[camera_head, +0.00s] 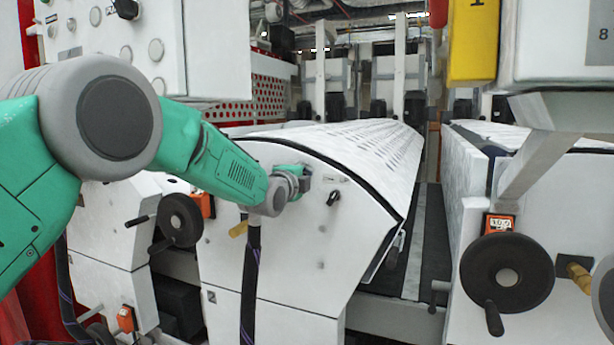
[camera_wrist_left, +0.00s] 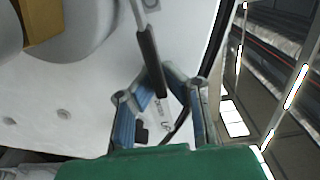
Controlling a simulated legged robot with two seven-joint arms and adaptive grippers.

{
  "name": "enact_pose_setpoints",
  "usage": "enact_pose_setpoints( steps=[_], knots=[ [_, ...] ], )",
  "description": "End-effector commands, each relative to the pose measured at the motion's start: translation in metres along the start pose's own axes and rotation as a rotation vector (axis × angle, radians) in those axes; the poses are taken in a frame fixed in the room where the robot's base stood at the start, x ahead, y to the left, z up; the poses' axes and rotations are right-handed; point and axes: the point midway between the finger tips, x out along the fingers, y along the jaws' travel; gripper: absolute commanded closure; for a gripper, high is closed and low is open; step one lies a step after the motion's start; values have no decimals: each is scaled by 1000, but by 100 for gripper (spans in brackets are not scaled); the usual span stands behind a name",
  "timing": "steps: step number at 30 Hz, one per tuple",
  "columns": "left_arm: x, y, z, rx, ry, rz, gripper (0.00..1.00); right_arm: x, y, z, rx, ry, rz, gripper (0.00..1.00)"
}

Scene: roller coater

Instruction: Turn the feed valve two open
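The frames show no readable name for feed valve two. In the left wrist view a lever with a black grip (camera_wrist_left: 150,62) on a grey rod lies across the white panel, its lower end between my finger tips. My left gripper (camera_wrist_left: 160,95) is open, with blue-padded fingers apart; I cannot tell if they touch the grip. In the head view my left gripper (camera_head: 298,182) is at the white curved machine panel (camera_head: 300,245). A small black handle (camera_head: 333,198) shows just right of it. My right gripper is out of view.
A black handwheel (camera_head: 180,220) and a yellow handle (camera_head: 238,229) sit left of and below my left wrist. Another black handwheel (camera_head: 507,275) and a brass-coloured handle (camera_head: 579,277) are on the right machine. A narrow dark aisle (camera_head: 425,240) runs between the machines.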

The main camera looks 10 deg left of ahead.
Motion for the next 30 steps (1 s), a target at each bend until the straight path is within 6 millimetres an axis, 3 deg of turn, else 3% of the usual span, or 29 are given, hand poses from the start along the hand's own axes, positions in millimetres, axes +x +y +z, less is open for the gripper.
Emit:
enact_pose_setpoints(
  steps=[14, 15, 17, 18, 30],
  knots=[
    [-3, 1, 10, -7, -4, 2, 100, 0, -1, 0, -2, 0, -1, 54],
    [-3, 2, 10, -7, -4, 2, 95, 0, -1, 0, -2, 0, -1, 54],
    [-2, 2, 8, -6, -3, 3, 74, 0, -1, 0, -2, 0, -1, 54],
    [-2, 1, 6, -5, -2, 3, 71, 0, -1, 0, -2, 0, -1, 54],
    [-6, -1, -4, 2, 2, 2, 71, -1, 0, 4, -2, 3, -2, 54]
  ],
)
